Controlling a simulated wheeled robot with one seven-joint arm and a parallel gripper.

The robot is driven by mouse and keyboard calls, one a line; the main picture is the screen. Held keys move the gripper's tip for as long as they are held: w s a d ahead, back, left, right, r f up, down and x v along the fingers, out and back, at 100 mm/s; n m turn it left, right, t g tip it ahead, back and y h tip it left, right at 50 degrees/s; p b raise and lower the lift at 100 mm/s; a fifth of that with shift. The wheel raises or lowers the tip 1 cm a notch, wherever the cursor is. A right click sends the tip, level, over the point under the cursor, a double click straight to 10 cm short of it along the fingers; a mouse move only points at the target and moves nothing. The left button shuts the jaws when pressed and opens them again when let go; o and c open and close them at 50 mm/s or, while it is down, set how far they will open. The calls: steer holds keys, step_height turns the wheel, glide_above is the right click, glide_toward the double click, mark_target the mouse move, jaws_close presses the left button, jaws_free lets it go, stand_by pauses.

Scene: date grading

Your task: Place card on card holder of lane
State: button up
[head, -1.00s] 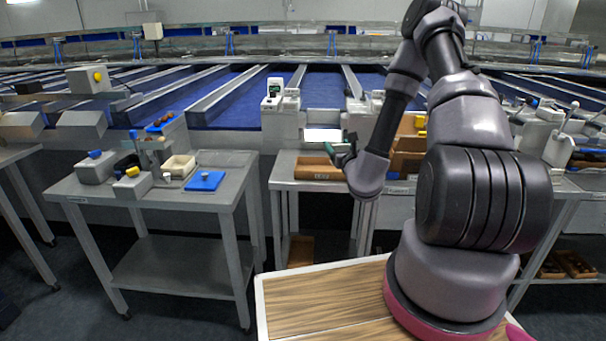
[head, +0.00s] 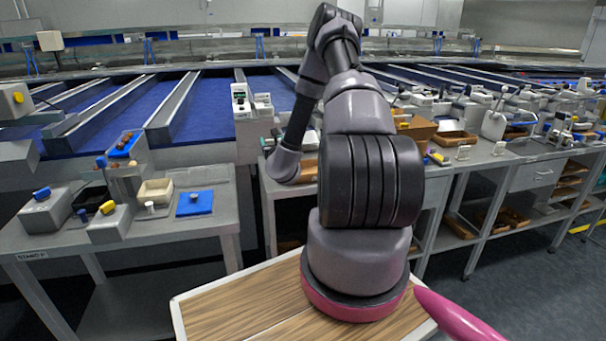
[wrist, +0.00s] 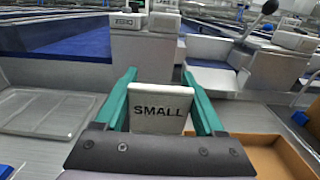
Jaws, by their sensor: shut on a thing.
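The card (wrist: 158,112) is white with the word SMALL in black, facing the wrist view. My gripper (wrist: 158,76) is shut on it, with a green finger along each side edge. The card is upright in the wrist view. Beyond it stands a grey lane housing (wrist: 143,62) with a small unit marked ZERO on top; the card stands in front of its lower part, apart or touching I cannot tell. I cannot make out a card holder for sure. In the head view my forearm hides most of the gripper and the card.
A shallow grey tray (wrist: 45,112) lies left of the gripper, and a brown open box (wrist: 265,150) lies right. In the head view a left table holds a blue pad (head: 195,203) and a cream bin (head: 155,191). Blue lanes (head: 205,98) run behind. A long bench with instruments extends right.

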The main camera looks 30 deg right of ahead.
steer(key=f, duration=0.9)
steer(key=shift+d+f, duration=0.2)
steer(key=shift+f, duration=0.15)
steer(key=o, duration=1.3)
steer(key=shift+f, duration=0.1)
steer(key=shift+s+a, duration=0.1)
steer(key=shift+s, duration=0.1)
steer(key=v, duration=1.1)
steer(key=shift+s+a+r, duration=0.1)
steer(key=shift+s+r, duration=0.1)
steer(key=shift+r, duration=0.05)
